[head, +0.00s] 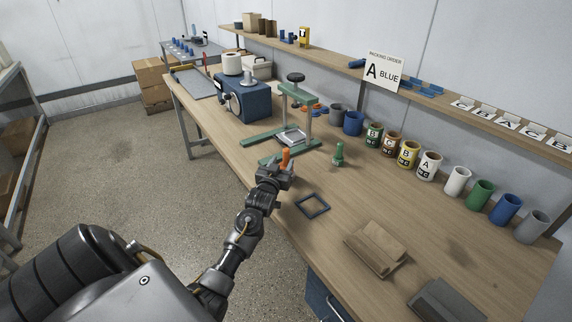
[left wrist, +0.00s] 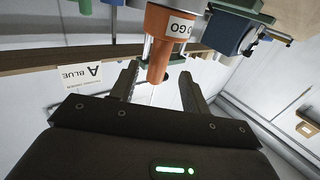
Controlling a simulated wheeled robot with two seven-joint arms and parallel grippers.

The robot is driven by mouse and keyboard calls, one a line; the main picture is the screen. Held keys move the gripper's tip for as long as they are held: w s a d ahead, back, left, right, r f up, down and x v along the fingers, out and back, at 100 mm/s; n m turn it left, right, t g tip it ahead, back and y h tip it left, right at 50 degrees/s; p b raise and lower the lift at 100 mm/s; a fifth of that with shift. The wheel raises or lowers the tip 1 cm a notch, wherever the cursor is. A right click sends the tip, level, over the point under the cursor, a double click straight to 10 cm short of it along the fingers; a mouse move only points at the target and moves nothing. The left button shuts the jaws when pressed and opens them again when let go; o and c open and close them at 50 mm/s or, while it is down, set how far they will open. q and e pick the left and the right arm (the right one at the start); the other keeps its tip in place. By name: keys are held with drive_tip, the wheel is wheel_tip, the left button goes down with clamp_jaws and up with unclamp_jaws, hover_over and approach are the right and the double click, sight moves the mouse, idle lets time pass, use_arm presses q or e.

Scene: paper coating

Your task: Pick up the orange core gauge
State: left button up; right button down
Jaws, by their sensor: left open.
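The orange core gauge (head: 285,155) shows at my left gripper, near the table's front edge in the head view. In the left wrist view, which looks upside down, the gauge (left wrist: 168,33) has a wide orange body with a white label that reads "GO" and a narrower orange end. My left gripper (head: 281,169) is open. In the left wrist view, the narrow end lies between the tips of its fingers (left wrist: 160,76), with no clear contact on either side. The gauge's base is hidden behind the gripper in the head view. My right gripper is not in view.
A green press stand (head: 308,118) stands behind the gauge. A green gauge-like piece (head: 338,155) stands to the right, with a dark square frame (head: 312,206) in front. Several cups and cans line the back below the shelf.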

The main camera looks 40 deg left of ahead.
sight(285, 156)
use_arm(q)
drive_tip(key=p+x, duration=0.1)
drive_tip(key=x, duration=0.3)
drive_tip(key=shift+w, duration=0.4)
clamp_jaws()
drive_tip(key=shift+r, duration=0.1)
drive_tip(key=shift+r, duration=0.45)
drive_tip(key=s+d+r+b, duration=0.3)
drive_tip(key=s+r, duration=0.9)
drive_tip(key=s, duration=0.1)
drive_tip(key=shift+s, duration=0.35)
